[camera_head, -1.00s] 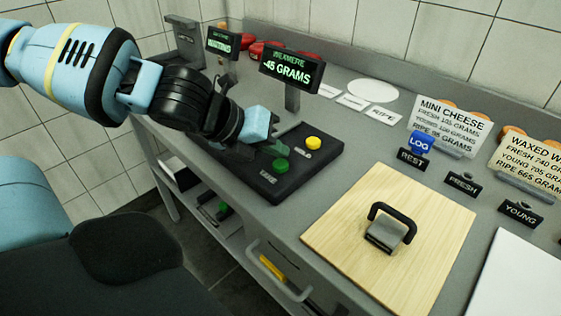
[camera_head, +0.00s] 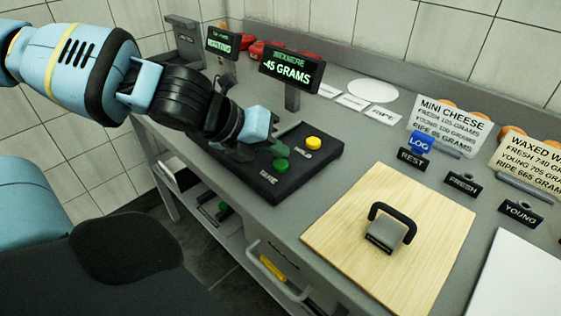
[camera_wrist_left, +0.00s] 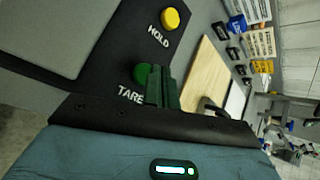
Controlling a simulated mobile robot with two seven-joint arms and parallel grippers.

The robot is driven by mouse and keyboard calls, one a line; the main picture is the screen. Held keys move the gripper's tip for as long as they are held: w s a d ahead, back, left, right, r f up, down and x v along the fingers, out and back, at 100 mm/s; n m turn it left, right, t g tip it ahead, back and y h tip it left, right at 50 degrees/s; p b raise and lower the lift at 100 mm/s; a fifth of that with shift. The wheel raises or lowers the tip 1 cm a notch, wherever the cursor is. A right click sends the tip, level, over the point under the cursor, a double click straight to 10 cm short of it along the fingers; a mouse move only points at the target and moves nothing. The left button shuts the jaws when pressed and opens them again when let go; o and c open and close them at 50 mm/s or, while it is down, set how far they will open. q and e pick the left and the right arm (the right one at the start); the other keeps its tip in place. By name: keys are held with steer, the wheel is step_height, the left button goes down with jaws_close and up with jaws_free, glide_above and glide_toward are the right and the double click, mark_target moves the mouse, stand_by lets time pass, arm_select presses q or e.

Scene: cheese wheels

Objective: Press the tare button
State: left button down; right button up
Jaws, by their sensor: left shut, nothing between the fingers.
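The green tare button (camera_head: 281,165) sits on the dark scale panel (camera_head: 262,186), above the white word TARE. My left gripper (camera_head: 273,151) is shut and empty, its fingertips just behind the button in the head view. In the left wrist view the dark green fingers (camera_wrist_left: 161,86) overlap the right side of the green button (camera_wrist_left: 139,73). I cannot tell whether they touch it. The yellow hold button (camera_head: 313,143) is on the same panel. The scale display (camera_head: 291,68) reads -45 GRAMS. My right gripper is not in view.
A wooden board (camera_head: 345,215) with a black-handled tool (camera_head: 388,228) lies to the right. A blue LOG button (camera_head: 420,142) and several small black signs stand beyond it. A second display (camera_head: 223,41) stands at the back left.

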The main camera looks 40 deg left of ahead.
mark_target(276, 165)
arm_select(q)
steer(key=shift+f, duration=0.1)
steer(key=shift+f, duration=0.3)
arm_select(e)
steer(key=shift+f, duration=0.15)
arm_select(q)
steer(key=shift+f+b, duration=0.35)
steer(key=shift+f, duration=0.05)
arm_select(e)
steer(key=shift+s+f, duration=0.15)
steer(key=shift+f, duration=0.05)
arm_select(q)
steer(key=shift+r, duration=0.15)
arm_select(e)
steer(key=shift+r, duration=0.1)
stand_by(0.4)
arm_select(q)
steer(key=shift+r+p, duration=0.65)
steer(key=shift+p, duration=0.2)
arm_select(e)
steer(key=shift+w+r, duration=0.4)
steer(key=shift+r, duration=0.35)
arm_select(q)
steer(key=shift+r, duration=0.1)
